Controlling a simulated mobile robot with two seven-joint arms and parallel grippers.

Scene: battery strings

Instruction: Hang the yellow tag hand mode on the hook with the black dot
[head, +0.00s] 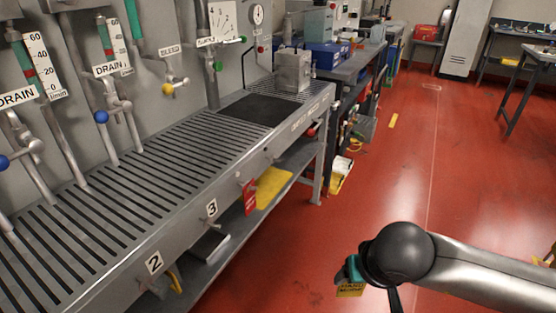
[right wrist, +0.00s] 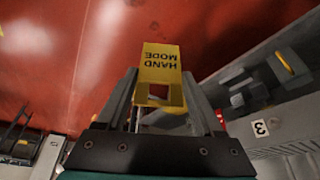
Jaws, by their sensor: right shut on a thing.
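The yellow tag (right wrist: 161,60) reads HAND MODE, upside down in the right wrist view. My right gripper (right wrist: 160,92) is shut on it, with the tag between the fingers. In the head view the tag (head: 350,291) hangs low, over the red floor, to the right of the bench and apart from it. The bench front (head: 190,236) carries number plates 2 (head: 154,262) and 3 (head: 211,208), with small metal fittings near them. I cannot make out a black dot on any hook. My left gripper is not in view.
A red tag (head: 249,197) hangs on the bench front to the right of plate 3. A yellow item (head: 272,186) lies on the lower shelf. Valves and gauges line the wall behind the slatted top. The red floor (head: 400,180) right of the bench is clear.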

